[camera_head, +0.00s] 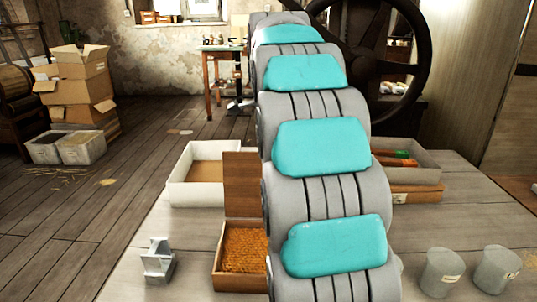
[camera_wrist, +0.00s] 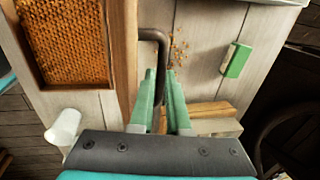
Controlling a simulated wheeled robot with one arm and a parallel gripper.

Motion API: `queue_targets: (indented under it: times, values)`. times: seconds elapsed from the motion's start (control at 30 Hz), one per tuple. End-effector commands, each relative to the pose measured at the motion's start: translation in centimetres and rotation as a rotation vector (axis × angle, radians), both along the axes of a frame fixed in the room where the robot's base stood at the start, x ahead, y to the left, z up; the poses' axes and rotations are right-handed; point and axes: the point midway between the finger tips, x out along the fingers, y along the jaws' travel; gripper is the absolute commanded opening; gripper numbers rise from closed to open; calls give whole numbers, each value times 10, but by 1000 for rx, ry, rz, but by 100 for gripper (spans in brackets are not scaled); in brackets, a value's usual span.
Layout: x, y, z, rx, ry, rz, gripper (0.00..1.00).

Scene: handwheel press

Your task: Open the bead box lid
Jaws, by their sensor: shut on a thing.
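The bead box (camera_head: 228,283) is a brown wooden box on the table, filled with orange-brown beads. Its lid (camera_head: 240,185) stands roughly upright at the box's far side in the head view, so the box is open. In the wrist view the beads (camera_wrist: 65,35) show at upper left, and the lid (camera_wrist: 125,60) is seen nearly edge-on beside them. A dark bent handle (camera_wrist: 155,36) sticks out from the lid's outer side. My gripper (camera_wrist: 161,76) is shut on this handle, its green fingers on either side. My arm hides the gripper in the head view.
On the table are a white tray (camera_head: 180,194), a metal block (camera_head: 158,262), grey cups (camera_head: 441,272) and a crate of coloured items (camera_head: 415,172). A green-and-white block (camera_wrist: 236,60) and scattered beads (camera_wrist: 179,45) lie near the handle. A large dark handwheel (camera_head: 424,60) stands behind.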

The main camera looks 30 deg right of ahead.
Motion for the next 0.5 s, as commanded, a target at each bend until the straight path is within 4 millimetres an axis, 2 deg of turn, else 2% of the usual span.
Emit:
queue_targets:
  times: [0.3, 0.5]
  values:
    - [22, -15, -9, 14, 14, 0, 0]
    - [29, -20, -18, 50, 63, -2, 0]
